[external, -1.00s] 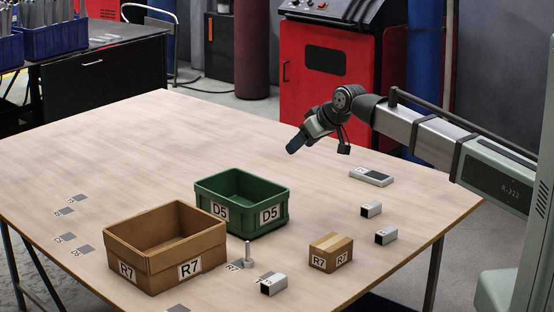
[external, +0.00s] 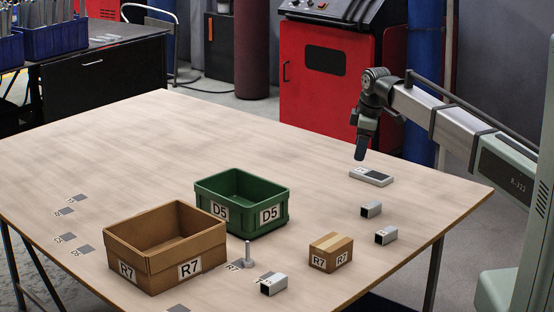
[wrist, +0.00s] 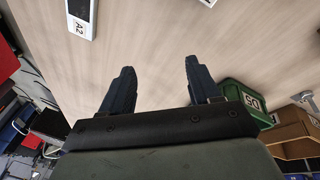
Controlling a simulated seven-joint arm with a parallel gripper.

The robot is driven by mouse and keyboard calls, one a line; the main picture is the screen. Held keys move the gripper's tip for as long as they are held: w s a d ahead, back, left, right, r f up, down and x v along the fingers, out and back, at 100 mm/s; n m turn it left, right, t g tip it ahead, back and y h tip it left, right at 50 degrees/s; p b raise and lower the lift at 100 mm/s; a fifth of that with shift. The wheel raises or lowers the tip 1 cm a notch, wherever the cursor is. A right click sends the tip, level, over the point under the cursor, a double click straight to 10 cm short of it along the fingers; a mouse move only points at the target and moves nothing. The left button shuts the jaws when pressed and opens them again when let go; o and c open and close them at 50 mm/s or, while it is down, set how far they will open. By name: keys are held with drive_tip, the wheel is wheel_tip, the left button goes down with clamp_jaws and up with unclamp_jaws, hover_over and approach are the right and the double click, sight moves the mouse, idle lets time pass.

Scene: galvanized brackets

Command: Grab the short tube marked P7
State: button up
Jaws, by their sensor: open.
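Several short grey square tubes with dark open ends lie on the table: one at the right (external: 371,210), one just below it (external: 386,234), and one near the front (external: 273,284). Their markings are too small to read, so I cannot tell which is P7. My gripper (external: 360,157) is open and empty, pointing down above the table, beside the longer flat piece (external: 372,177). In the wrist view, both fingers (wrist: 159,72) are apart with bare wood between them. A piece marked A2 (wrist: 81,20) shows at upper left there.
A green bin D5 (external: 240,217) and an open cardboard box R7 (external: 150,262) stand mid-table and at the front. A small closed box R7 (external: 331,253) and an upright metal peg (external: 249,255) are near the front. The table's back and left are mostly clear.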

drive_tip(key=s+d+n+g+h, duration=0.1)
drive_tip(key=s+d+n+g, duration=0.1)
drive_tip(key=s+n, duration=0.35)
drive_tip(key=n, duration=0.5)
hover_over(371, 204)
drive_tip(key=shift+g+h, duration=0.3)
drive_tip(key=shift+g, duration=0.1)
drive_tip(key=f, duration=0.9)
drive_tip(key=shift+w+a+f, duration=0.1)
drive_tip(key=shift+w+a, duration=0.1)
drive_tip(key=shift+w, duration=0.1)
drive_tip(key=shift+s+d+f, duration=0.1)
drive_tip(key=shift+s+f, duration=0.05)
drive_tip(key=shift+f, duration=0.5)
wheel_tip(371, 204, down, 4)
drive_tip(key=shift+s+d, duration=0.1)
drive_tip(key=shift+s, duration=0.05)
clamp_jaws()
drive_tip(key=shift+r, duration=0.1)
